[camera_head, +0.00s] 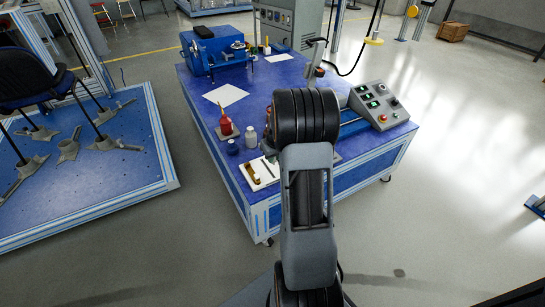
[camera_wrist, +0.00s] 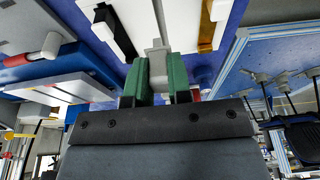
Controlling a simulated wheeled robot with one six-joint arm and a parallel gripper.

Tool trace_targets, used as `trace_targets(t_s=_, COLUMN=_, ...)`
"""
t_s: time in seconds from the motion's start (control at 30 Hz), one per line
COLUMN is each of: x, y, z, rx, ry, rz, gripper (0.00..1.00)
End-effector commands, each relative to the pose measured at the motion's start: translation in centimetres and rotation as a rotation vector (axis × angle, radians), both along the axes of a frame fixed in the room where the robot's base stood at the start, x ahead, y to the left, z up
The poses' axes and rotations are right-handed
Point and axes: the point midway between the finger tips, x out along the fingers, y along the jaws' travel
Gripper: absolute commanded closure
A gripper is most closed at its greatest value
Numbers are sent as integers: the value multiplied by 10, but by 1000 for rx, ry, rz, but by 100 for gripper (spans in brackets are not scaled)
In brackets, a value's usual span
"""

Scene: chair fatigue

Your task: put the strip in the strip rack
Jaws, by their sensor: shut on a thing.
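My gripper (camera_wrist: 157,75) has green finger pads, and they are shut on a grey strip (camera_wrist: 159,18) in the wrist view. The strip extends away from the pads toward the top edge of that view. A white rack (camera_head: 250,184) lies on the near left corner of the blue table in the head view, with a brass-coloured piece and a dark piece on it. In the wrist view, white and black parts and a brass-coloured bar lie on either side of the strip. Whether the strip touches the rack cannot be told. My arm hides most of the gripper in the head view.
The blue table (camera_head: 200,97) also carries a red bottle (camera_head: 226,127), a white bottle (camera_head: 251,137), a dark blue jar (camera_head: 232,147), a control box (camera_head: 380,104) and a blue machine (camera_head: 214,50). A low platform (camera_head: 110,175) stands at left. The floor at right is mostly clear.

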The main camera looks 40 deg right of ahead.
Motion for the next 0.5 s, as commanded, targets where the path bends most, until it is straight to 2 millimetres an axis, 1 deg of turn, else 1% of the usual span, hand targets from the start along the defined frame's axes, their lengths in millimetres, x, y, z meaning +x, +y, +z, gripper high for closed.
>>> trace_targets(t_s=0.27, x=-2, y=1, z=0, rx=0, ry=-1, rz=1, gripper=100)
trace_targets(t_s=0.5, x=-2, y=2, z=-12, rx=0, ry=-1, rz=1, gripper=100)
